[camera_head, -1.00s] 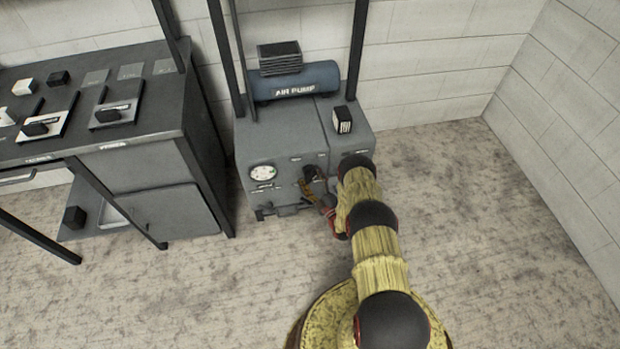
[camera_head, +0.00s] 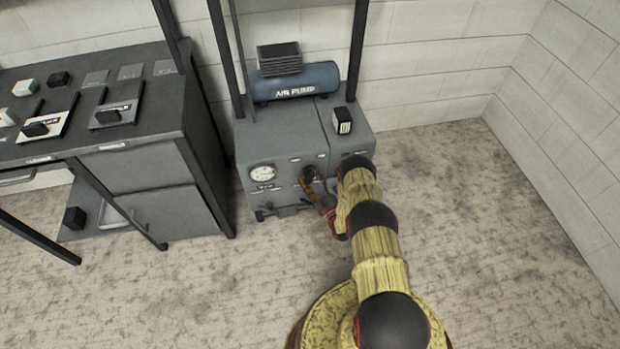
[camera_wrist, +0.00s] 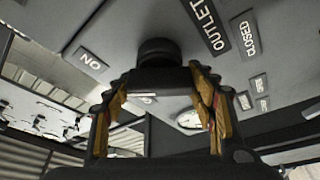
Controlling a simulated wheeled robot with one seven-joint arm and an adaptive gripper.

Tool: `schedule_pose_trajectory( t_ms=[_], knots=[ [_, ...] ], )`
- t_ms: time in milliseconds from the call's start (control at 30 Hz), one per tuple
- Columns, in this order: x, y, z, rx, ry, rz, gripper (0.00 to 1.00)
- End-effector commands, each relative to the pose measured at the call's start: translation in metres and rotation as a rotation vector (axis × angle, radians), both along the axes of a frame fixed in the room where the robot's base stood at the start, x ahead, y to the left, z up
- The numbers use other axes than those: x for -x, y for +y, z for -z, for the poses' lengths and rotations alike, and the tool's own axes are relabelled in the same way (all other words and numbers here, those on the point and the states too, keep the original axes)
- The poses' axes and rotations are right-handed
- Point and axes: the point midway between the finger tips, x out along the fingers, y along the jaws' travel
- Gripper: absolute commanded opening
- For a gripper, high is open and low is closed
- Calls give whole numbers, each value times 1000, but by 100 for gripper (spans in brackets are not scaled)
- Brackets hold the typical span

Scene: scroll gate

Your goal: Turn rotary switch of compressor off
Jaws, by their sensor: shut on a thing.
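The compressor (camera_head: 276,148) is a grey cabinet with a blue air pump tank (camera_head: 295,82) on top. Its black rotary switch (camera_head: 308,171) is on the front panel, right of a round gauge (camera_head: 262,173). In the wrist view the switch (camera_wrist: 158,50) shows a round black base and a bar-shaped grip. My gripper (camera_wrist: 163,92) is shut on this grip, with its yellow-brown fingers on either side. In the head view my gripper (camera_head: 307,184) is at the panel, partly hidden by my arm. An ON label (camera_wrist: 91,60) is left of the switch; no OFF label is readable.
OUTLET (camera_wrist: 212,25) and CLOSED (camera_wrist: 248,38) labels are right of the switch. A dark workbench (camera_head: 150,120) with devices stands to the left. The floor right of the compressor is clear.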

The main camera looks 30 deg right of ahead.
Motion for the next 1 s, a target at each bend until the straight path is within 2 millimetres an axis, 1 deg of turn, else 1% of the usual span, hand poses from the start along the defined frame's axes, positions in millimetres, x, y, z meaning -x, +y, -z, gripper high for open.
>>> schedule_pose_trajectory(
  t_ms=[167,367,567,1000],
  knots=[
    [0,0,0,25,9,0,31],
    [0,0,-1,114,34,-1,31],
    [0,0,-1,268,80,0,31],
    [-1,2,1,670,194,-2,31]
  ],
)
